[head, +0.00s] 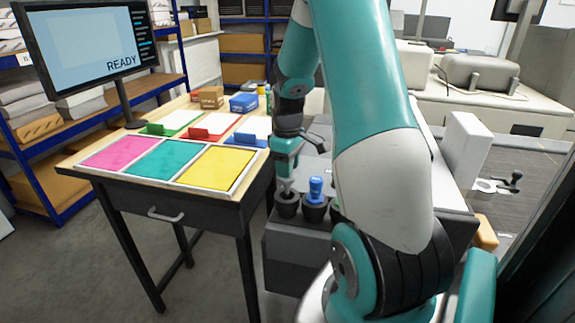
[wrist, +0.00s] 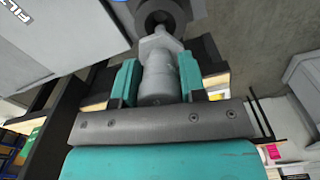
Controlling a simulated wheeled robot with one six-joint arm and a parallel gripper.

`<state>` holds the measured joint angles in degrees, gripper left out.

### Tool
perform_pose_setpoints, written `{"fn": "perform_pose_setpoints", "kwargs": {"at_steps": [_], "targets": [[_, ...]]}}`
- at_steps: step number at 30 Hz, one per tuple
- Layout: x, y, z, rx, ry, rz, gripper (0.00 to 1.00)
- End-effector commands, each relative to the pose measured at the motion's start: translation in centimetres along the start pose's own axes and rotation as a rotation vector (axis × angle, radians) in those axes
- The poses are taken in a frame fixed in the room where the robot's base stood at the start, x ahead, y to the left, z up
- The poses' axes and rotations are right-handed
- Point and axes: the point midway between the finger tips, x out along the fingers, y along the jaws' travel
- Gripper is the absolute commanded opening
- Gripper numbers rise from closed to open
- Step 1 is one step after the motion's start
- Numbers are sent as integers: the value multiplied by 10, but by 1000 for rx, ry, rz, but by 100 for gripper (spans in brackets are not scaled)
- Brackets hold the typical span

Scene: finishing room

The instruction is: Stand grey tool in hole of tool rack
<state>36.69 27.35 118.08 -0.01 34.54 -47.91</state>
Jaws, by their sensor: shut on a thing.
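My gripper (head: 287,165) is shut on the grey tool (head: 286,187), which hangs upright below it. In the wrist view the grey tool (wrist: 160,72) sits between the two teal fingers (wrist: 158,82), with its narrow end toward a dark round hole. That hole is in the leftmost black cup of the tool rack (head: 287,206); the cup's ring also shows in the wrist view (wrist: 148,12). The tool's lower end is at the mouth of this cup; I cannot tell how deep it reaches. A blue tool (head: 315,187) stands in the cup to the right.
A table (head: 262,168) with pink, teal and yellow panels stands to the left, with a monitor (head: 90,50) behind. A green thing (head: 335,209) beside the blue tool is mostly hidden by my arm. A white block (head: 466,150) stands at right.

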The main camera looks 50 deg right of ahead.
Motion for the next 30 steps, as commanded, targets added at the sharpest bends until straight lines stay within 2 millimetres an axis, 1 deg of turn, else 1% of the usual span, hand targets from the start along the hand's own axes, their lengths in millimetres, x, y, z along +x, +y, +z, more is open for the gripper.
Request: {"fn": "perform_pose_setpoints", "kwargs": {"at_steps": [6,20,30], "targets": [[10,0,0,0,0,0,14],[12,0,0,0,0,0,14],[22,0,0,0,-1,-1,14]]}}
